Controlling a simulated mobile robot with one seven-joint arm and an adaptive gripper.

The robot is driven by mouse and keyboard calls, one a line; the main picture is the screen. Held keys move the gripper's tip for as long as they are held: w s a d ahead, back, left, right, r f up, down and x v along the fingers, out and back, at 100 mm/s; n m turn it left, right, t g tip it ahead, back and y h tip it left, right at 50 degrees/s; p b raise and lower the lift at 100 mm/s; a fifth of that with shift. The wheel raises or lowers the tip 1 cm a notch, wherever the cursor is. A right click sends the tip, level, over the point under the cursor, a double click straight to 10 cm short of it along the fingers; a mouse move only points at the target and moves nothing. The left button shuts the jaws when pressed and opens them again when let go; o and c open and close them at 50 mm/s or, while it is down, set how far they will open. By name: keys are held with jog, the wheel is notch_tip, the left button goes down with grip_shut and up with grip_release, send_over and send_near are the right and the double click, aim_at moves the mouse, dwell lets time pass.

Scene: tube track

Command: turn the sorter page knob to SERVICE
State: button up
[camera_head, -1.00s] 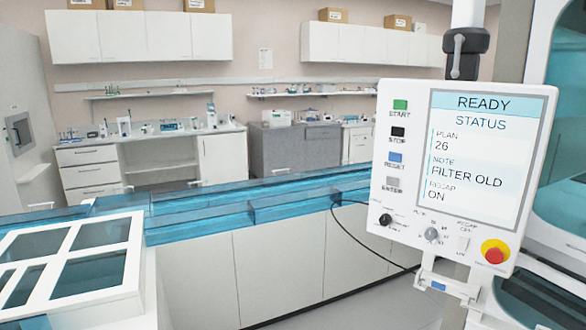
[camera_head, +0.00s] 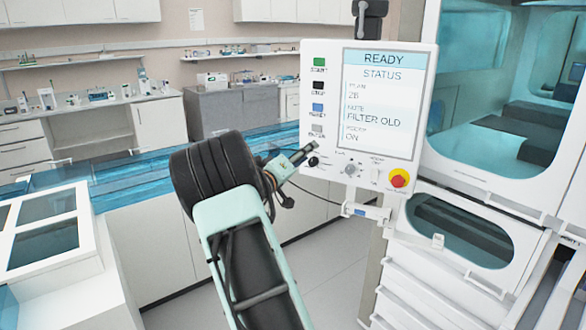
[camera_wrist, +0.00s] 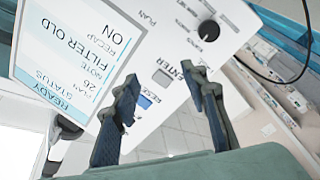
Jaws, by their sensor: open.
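The white control panel (camera_head: 380,60) hangs at the right of centre in the head view. Its screen (camera_head: 385,100) reads READY, STATUS, FILTER OLD and ON. A black knob (camera_head: 313,161) with a pointer sits at its lower left corner; it also shows in the wrist view (camera_wrist: 208,31), with marks around it too small to read. I take it for the page knob. A grey knob (camera_head: 351,169) sits to its right. My gripper (camera_head: 305,150) is just in front of the panel's lower left. In the wrist view my gripper (camera_wrist: 160,82) is open and empty, apart from the black knob.
A red stop button (camera_head: 399,178) on a yellow base is at the panel's lower right. Several push buttons, such as the blue one (camera_head: 318,108), line the panel's left side. A black cable hangs below. A glazed machine (camera_head: 500,210) stands at right, a blue-topped counter (camera_head: 110,178) at left.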

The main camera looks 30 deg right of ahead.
jog(key=n+y, duration=0.1)
send_near(311, 163)
jog(key=p+x, duration=0.1)
jog(key=x, duration=0.7)
jog(key=shift+d, duration=0.15)
jog(key=shift+c, duration=0.5)
grip_shut()
